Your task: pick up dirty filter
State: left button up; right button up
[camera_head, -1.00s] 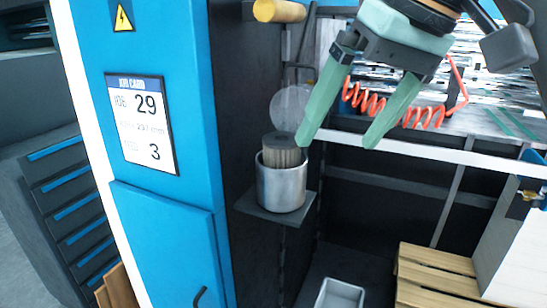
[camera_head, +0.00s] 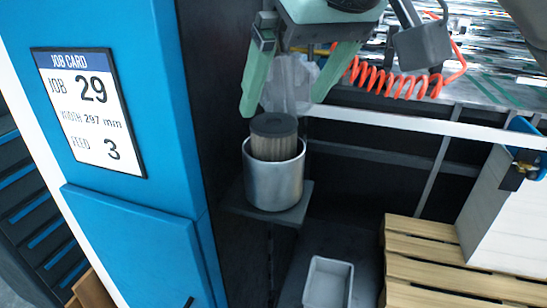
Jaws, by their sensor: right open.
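The dirty filter (camera_head: 274,138) is a dark-capped, pleated grey-brown cylinder. It stands upright in an open silver metal cup (camera_head: 273,185), with its upper part above the rim. The cup rests on a small dark shelf (camera_head: 300,205) beside the blue cabinet. My right gripper (camera_head: 283,108) has green fingers and is open and empty. Its fingers point down, one on each side just above the filter's top in the picture. Whether they touch it cannot be told. A translucent bowl or disc (camera_head: 290,80) shows between the fingers. My left gripper is not in view.
The blue cabinet (camera_head: 135,235) with a job card (camera_head: 90,110) stands close on the left. A white rail (camera_head: 420,125) and an orange coiled hose (camera_head: 400,82) lie behind. A grey tray (camera_head: 328,283) and a wooden pallet (camera_head: 430,262) are lower right.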

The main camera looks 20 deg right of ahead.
aim_at(275, 122)
jog(key=x, duration=0.5)
jog(key=shift+w+d, duration=0.1)
jog(key=shift+w, duration=0.05)
jog(key=shift+c, duration=0.2)
grip_shut()
dwell(0.4)
